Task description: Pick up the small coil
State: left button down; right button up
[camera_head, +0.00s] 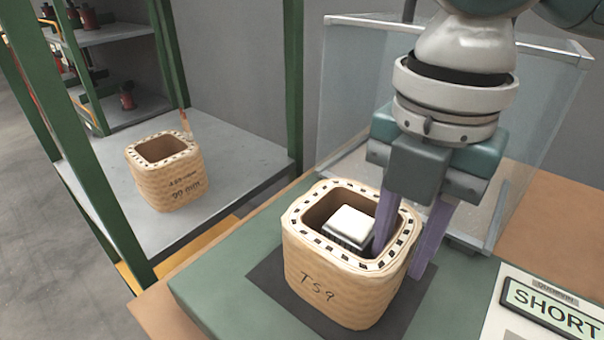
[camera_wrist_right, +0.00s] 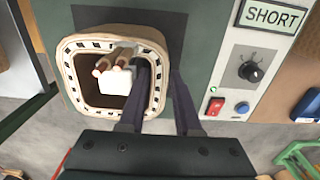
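A tan wound coil (camera_head: 340,290) marked "TS9" stands upright on a dark square pad on the green bench. It also shows in the right wrist view (camera_wrist_right: 78,88). A second tan coil (camera_head: 172,185) marked "90 mm" stands on a grey shelf at the left and looks smaller, though it is farther away. My right gripper (camera_head: 405,245) points down at the bench coil's right wall, one finger inside the opening and one outside. Its fingers (camera_wrist_right: 162,90) are apart in the wrist view, with a slight gap outside the wall. My left gripper is out of view.
A white-topped block (camera_head: 350,224) stands inside the bench coil's opening, close to the inner finger. Clear panels (camera_head: 345,90) stand behind the bench coil. A "SHORT" panel (camera_head: 550,308) lies at the right. Green posts (camera_head: 293,80) frame the shelf.

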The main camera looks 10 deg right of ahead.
grip_shut()
jog(key=shift+r, duration=0.1)
dwell(1.2)
